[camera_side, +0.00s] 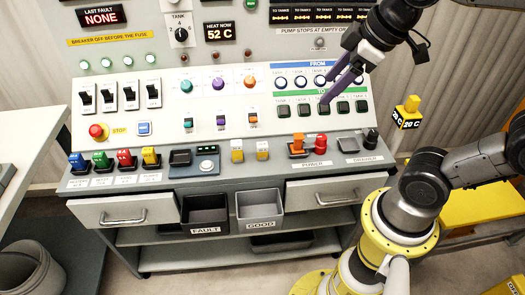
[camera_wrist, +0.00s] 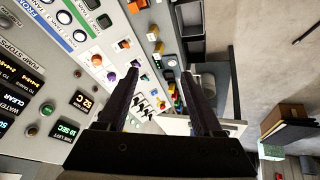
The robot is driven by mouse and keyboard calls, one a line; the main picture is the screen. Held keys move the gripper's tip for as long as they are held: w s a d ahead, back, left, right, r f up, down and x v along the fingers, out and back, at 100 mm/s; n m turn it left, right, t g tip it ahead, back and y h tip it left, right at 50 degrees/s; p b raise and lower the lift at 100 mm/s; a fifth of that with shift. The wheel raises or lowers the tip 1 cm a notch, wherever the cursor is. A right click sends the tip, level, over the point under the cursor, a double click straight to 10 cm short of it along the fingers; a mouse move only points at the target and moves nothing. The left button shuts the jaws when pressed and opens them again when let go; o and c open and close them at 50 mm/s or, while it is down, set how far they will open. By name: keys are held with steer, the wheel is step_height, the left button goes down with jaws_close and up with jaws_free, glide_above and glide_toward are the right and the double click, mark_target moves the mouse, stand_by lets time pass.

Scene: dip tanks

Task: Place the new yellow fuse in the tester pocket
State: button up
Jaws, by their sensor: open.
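Two small yellow fuses stand side by side at the middle of the console ledge in the side view, a left one (camera_side: 236,152) and a right one (camera_side: 262,150). I cannot tell from the frames which is the new one. Left of them is a small dark device with a lit green spot (camera_side: 207,160), beside a dark pocket (camera_side: 181,158); these look like the tester, and no fuse shows in the pocket. My gripper (camera_side: 340,92) is open and empty, in front of the upper right button panel, well above and right of the fuses. The wrist view shows its two fingers apart (camera_wrist: 158,76).
Blue, green, red and yellow fuses (camera_side: 150,157) stand in a row at the ledge's left. An orange-red lever (camera_side: 298,146) and a red POWER knob (camera_side: 321,143) stand right of the yellow pair. Bins marked FAULT (camera_side: 206,214) and GOOD (camera_side: 260,208) hang below.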

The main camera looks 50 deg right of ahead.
steer(key=w+f+n+g, duration=0.2)
steer(key=w+n, duration=0.1)
steer(key=w, duration=0.6)
steer(key=n+g, duration=0.1)
steer(key=g, duration=0.2)
glide_above(262, 144)
step_height(262, 144, down, 11)
steer(key=shift+g, duration=0.3)
steer(key=f, duration=1.1)
steer(key=shift+s+d, duration=0.1)
steer(key=shift+s, duration=0.1)
steer(key=shift+w+f, duration=0.1)
steer(key=shift+f, duration=3)
jaws_close()
